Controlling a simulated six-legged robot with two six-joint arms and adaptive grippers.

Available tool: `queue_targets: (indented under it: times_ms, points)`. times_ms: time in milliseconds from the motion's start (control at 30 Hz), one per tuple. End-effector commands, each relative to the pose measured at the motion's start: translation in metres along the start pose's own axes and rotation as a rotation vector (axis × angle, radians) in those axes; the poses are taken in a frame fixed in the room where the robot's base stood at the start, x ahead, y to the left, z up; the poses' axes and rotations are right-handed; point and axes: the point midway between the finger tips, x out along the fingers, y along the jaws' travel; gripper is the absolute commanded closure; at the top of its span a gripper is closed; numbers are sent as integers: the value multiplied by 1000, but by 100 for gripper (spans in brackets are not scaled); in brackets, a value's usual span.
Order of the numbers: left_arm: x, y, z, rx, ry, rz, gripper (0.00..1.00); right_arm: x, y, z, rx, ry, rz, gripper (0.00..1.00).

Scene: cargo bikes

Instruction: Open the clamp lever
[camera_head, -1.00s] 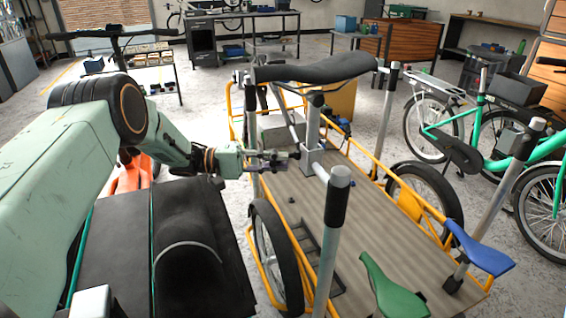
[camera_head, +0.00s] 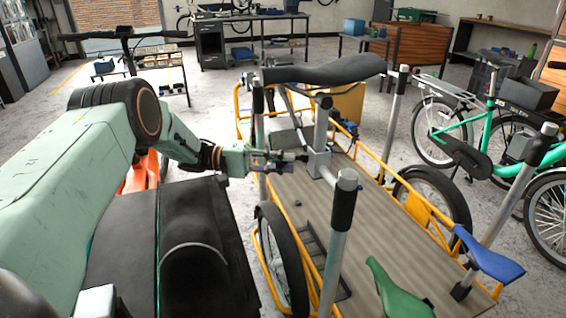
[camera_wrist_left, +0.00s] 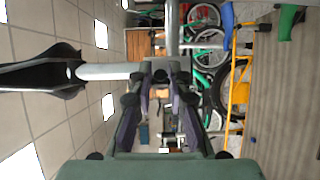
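The black saddle (camera_head: 325,70) sits on a grey seat post (camera_head: 321,125). A grey clamp block (camera_head: 318,163) stands low on this post above the cargo deck. My left gripper (camera_head: 285,161) points at the clamp from the left, with its fingertips close beside it. In the left wrist view, which is turned sideways, the fingers (camera_wrist_left: 160,82) are apart on either side of the clamp area, and the seat post (camera_wrist_left: 105,71) crosses just beyond. The lever itself is too small and too covered to make out, and contact cannot be told. My right gripper is not in view.
The yellow-framed cargo bike has a ribbed deck (camera_head: 385,235), a front wheel (camera_head: 282,260) and upright posts, one with a black top (camera_head: 344,200) near me. Green (camera_head: 395,290) and blue (camera_head: 488,258) saddles are at the lower right. Green bikes (camera_head: 450,140) stand at the right.

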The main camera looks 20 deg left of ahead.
Motion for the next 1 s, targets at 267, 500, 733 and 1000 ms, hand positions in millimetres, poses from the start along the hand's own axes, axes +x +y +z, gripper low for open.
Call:
queue_targets:
  times_ms: [267, 500, 733, 1000]
  points:
    - [2, 0, 0, 1, -3, 0, 60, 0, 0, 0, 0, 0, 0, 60]
    - [1, 0, 0, 0, -4, 0, 60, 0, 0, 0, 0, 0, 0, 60]
    - [-21, 0, 0, 1, -1, 0, 60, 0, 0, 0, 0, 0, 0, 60]
    - [-77, -1, -1, 1, 0, -2, 60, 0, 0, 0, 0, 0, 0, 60]
